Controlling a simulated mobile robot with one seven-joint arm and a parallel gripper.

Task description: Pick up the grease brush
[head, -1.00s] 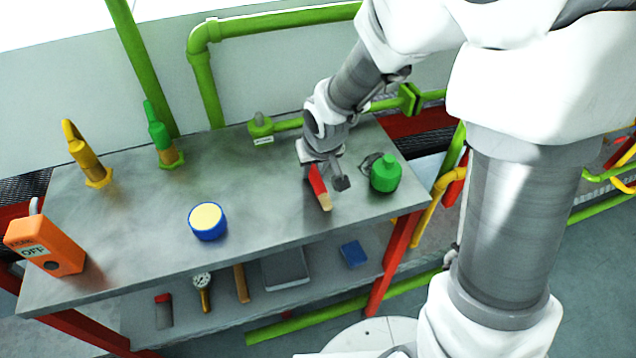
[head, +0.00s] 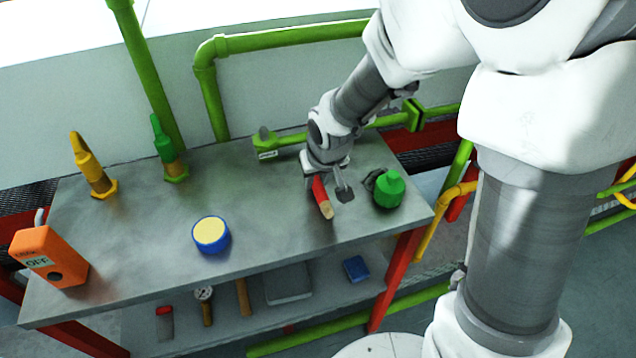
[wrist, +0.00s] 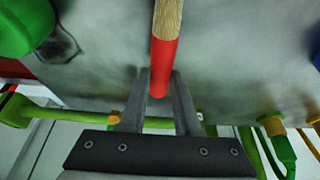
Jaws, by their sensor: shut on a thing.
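The grease brush (head: 320,196) has a red part and a tan, wood-coloured end, and is near the right end of the grey metal bench top (head: 275,190). My gripper (head: 333,189) is shut on it. In the wrist view, the brush (wrist: 165,48) points up and away between my two grey fingers (wrist: 160,82), which are on either side of the red part. Its tan end runs out of the top of that view. I cannot tell whether the brush is clear of the bench top.
A blue tin with a yellow top (head: 211,234), an orange box (head: 48,257) and yellow (head: 93,168) and green (head: 167,150) fittings stand further left. Green pipes run behind.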

